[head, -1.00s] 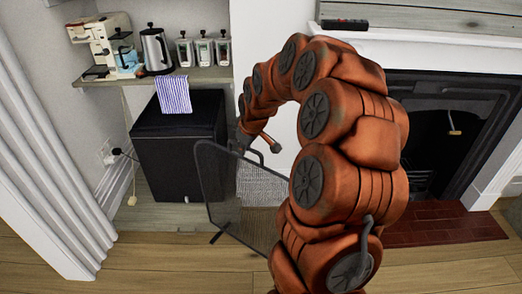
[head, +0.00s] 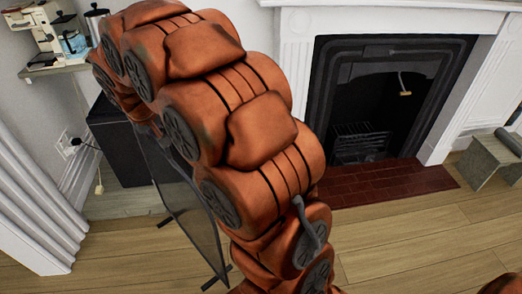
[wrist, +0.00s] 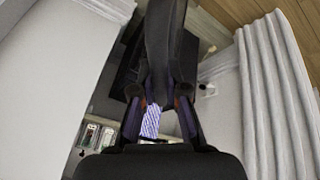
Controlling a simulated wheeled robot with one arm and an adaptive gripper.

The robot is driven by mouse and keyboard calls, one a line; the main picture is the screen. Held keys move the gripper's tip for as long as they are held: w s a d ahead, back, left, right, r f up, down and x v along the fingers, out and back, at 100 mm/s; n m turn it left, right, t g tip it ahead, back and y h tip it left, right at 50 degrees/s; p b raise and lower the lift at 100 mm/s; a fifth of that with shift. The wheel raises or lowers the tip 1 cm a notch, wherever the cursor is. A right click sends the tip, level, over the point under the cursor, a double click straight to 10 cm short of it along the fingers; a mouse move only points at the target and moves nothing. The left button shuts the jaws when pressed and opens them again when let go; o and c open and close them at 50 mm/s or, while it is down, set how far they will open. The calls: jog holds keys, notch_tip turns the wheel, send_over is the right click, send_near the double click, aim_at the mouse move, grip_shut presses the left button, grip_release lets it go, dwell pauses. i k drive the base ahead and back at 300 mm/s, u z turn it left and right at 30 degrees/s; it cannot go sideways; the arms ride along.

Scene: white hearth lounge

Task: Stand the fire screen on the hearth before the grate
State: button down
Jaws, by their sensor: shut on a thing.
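The fire screen (head: 188,205), a dark mesh panel with a thin black frame and small feet, shows left of my arm in the head view, partly hidden by it. It stands roughly upright, well left of the hearth. In the wrist view my gripper (wrist: 160,104) is shut on a dark narrow piece of the screen (wrist: 157,45), seen nearly edge-on. The head view hides my gripper behind my arm. The red-tiled hearth (head: 392,184) is bare before the dark grate (head: 360,143) in the fireplace.
A black cabinet (head: 118,150) stands behind the screen, left. A white curtain (head: 38,215) hangs at the far left. A grey bench (head: 492,160) stands right of the hearth. The wooden floor (head: 420,235) before the hearth is clear.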

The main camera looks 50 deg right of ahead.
aim_at(369, 181)
jog(key=u, duration=1.7)
jog(key=k, duration=2.25)
jog(key=z, duration=2.3)
